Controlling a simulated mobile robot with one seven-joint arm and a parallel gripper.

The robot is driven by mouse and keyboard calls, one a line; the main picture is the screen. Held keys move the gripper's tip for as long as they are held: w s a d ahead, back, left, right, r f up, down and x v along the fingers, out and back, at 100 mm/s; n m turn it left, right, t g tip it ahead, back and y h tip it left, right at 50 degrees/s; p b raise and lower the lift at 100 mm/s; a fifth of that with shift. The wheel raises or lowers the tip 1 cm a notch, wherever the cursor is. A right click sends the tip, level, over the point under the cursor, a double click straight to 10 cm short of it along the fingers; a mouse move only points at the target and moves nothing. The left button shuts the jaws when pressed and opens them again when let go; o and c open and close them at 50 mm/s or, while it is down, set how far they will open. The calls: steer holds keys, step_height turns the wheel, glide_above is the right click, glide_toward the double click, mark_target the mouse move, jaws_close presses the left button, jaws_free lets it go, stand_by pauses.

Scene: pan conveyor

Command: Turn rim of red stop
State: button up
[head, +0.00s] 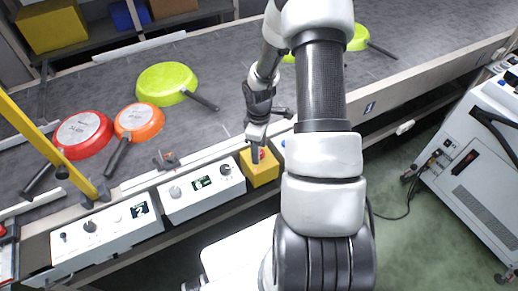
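The red stop (261,154) is a small red button on top of a yellow box (262,173) at the conveyor's near edge. My gripper (257,146) points down right at the stop, and its fingertips hide part of it. At this size I cannot tell whether the fingers touch the rim or stand apart around it.
White control boxes (201,197) with knobs and small screens stand left of the yellow box. Red (84,133), orange (139,120) and green (167,80) pans lie upside down on the grey conveyor (225,75). A yellow bar (45,145) crosses the left. A white machine (465,165) stands right.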

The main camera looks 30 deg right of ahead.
steer(key=c, duration=1.1)
steer(key=shift+o, duration=0.2)
steer(key=shift+f+m, duration=0.1)
steer(key=shift+m, duration=0.2)
steer(key=m+b, duration=0.2)
steer(key=m, duration=0.2)
steer(key=m+b, duration=0.2)
steer(key=m, duration=0.3)
